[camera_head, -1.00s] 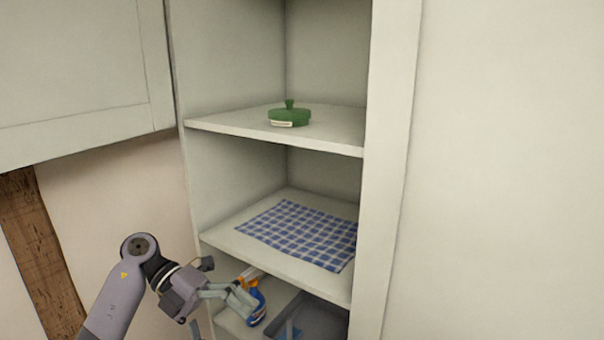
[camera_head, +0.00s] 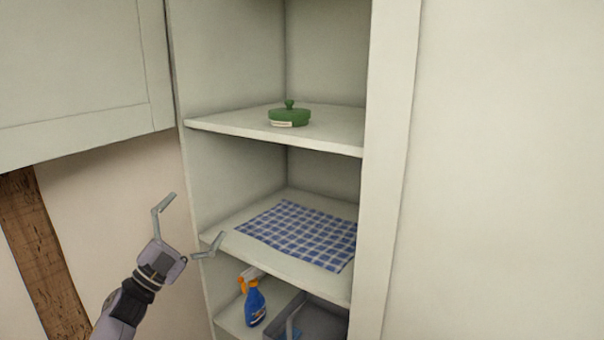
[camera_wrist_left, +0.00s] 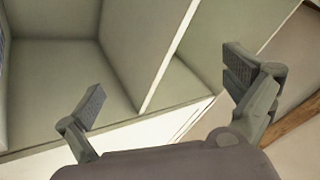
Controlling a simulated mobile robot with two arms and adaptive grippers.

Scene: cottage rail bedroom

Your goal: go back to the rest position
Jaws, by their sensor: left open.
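My left gripper (camera_head: 194,222) is open and empty, in front of the left side of the shelf unit. Its spread fingers also show in the left wrist view (camera_wrist_left: 170,98), with shelf boards and panels beyond them. My right gripper is not in view. In the head view a blue spray bottle (camera_head: 255,305) with an orange and white head stands upright on the low shelf, apart from the gripper.
A grey bin (camera_head: 322,312) stands right of the bottle. A blue checked cloth (camera_head: 298,234) lies on the middle shelf (camera_head: 325,281). A green lidded dish (camera_head: 289,116) sits on the shelf above (camera_head: 230,124). A cabinet door (camera_head: 75,65) is at upper left.

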